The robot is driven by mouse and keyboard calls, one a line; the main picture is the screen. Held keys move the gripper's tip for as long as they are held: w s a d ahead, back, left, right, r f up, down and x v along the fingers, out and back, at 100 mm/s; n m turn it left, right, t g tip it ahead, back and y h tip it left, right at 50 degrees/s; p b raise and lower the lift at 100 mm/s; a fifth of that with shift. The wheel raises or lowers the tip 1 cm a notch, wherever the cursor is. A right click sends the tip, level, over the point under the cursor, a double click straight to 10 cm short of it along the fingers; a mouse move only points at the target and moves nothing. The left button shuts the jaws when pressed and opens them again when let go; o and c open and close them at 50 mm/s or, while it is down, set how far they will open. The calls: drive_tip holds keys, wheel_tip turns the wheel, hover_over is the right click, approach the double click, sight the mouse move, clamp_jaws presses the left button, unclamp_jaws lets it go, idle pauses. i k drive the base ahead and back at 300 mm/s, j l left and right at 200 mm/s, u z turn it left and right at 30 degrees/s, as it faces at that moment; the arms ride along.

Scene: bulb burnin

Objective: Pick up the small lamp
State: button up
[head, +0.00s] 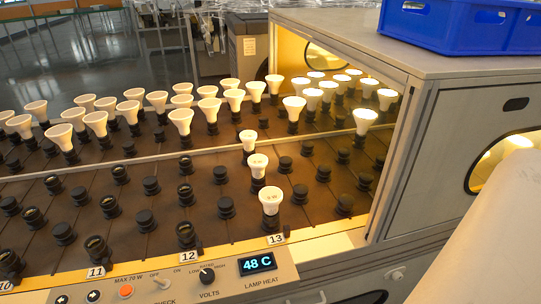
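Three short white lamps stand upright in black sockets in the column by the number 13 plate (276,239). The nearest lamp (270,197) is by the front edge, the middle lamp (258,161) is just behind it, and the farthest lamp (248,135) looks smallest. They have rounded, flat-looking tops with faint marks and are unlit. I cannot tell for sure which one is the small lamp. My gripper is not in view.
Flared white lamps (180,118) fill the back rows; those under the grey cabinet (400,150) at right glow. Empty black sockets (64,232) cover the front left. A control panel (170,285) reads 48 C. A blue crate (455,28) sits on the cabinet.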

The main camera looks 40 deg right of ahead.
sight(258, 163)
drive_tip(key=z, duration=1)
